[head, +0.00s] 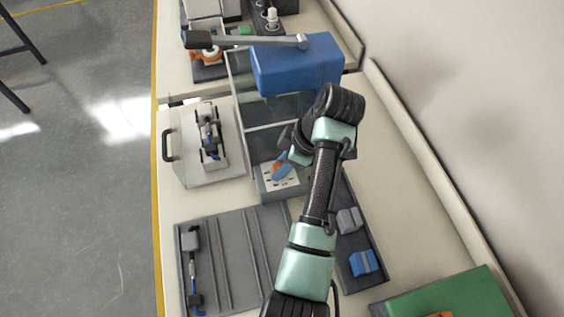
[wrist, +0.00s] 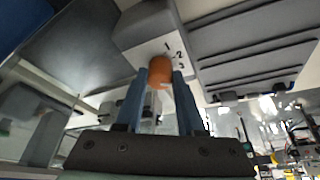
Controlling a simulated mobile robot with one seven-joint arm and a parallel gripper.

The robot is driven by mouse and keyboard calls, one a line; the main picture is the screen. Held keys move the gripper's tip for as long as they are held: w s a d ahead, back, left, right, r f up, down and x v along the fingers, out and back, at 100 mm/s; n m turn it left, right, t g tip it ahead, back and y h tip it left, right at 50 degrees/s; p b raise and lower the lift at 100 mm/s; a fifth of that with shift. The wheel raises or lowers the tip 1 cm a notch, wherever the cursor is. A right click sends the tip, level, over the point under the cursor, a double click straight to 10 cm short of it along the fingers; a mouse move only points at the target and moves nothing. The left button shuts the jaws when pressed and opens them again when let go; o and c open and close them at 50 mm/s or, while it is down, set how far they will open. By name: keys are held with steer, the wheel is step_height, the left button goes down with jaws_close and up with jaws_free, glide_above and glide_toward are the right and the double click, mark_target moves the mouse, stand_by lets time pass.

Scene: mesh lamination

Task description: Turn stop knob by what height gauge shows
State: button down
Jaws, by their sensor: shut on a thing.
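The orange stop knob (head: 278,169) sits on a light dial plate (head: 283,184) with dark marks, on a grey block below the blue press head. In the wrist view the stop knob (wrist: 160,70) shows between my two blue fingers, with numerals 1, 2 and 3 beside it. My gripper (wrist: 161,84) is shut on the knob; in the head view my gripper (head: 288,166) reaches it from the right. The knob's pointer setting cannot be made out. I cannot identify the height gauge surely, and no reading is legible.
The blue press head (head: 298,64) with its long lever stands just behind my wrist. A handled plate (head: 180,171) carrying a grey and black part lies left. A ribbed grey tray (head: 232,290) is in front; a dark tray (head: 352,205) holds grey and blue blocks.

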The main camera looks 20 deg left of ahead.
steer(key=shift+s+r, duration=0.1)
steer(key=m+t+p, duration=0.1)
steer(key=m+p, duration=0.1)
steer(key=p, duration=0.1)
steer(key=shift+s+r+m, duration=0.1)
steer(key=shift+r+m, duration=0.05)
steer(key=shift+m, duration=0.25)
steer(key=m+t+p, duration=0.1)
steer(key=m+p, duration=0.1)
steer(key=m+t+h+p, duration=0.1)
steer(key=m+p, duration=0.2)
steer(key=shift+s+a, duration=0.1)
steer(key=m+t+h+p, duration=0.1)
steer(key=m+p, duration=0.1)
steer(key=m, duration=0.2)
steer(key=shift+m+p, duration=0.3)
steer(key=shift+p, duration=0.1)
steer(key=shift+a+m+t+h+p, duration=0.1)
steer(key=shift+m+t+h+p, duration=0.2)
steer(key=shift+m+h+p, duration=0.85)
steer(key=shift+f+m+y+b, duration=0.2)
steer(key=shift+m+y+b, duration=0.25)
steer(key=shift+m, duration=0.2)
steer(key=c, duration=0.8)
jaws_free()
